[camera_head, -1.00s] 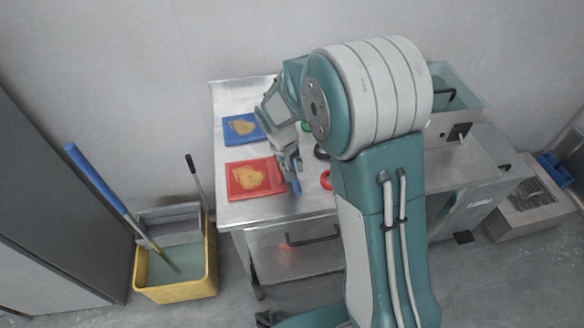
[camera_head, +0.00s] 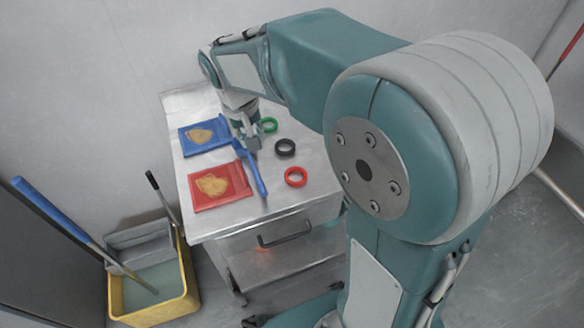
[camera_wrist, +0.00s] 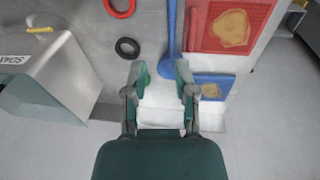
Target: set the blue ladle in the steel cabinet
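The blue ladle (camera_head: 260,182) lies on the steel worktop (camera_head: 215,222), beside the red board, its handle toward the near edge. In the wrist view the ladle (camera_wrist: 172,25) shows its handle and, lower, its bowl end. My gripper (camera_head: 247,143) is over the ladle's far end. In the wrist view my gripper (camera_wrist: 161,68) is open, with the bowl end showing between its fingers, closer to the right one; I cannot tell if it touches. A steel unit with a black handle (camera_head: 285,238) is under the worktop; I cannot tell if this is the steel cabinet.
On the worktop are a red board (camera_head: 218,188), a blue board (camera_head: 205,136), and green (camera_head: 269,125), black (camera_head: 285,147) and red (camera_head: 296,177) rings. A labelled steel box (camera_wrist: 55,75) stands left in the wrist view. A yellow mop bucket (camera_head: 155,305) stands at lower left.

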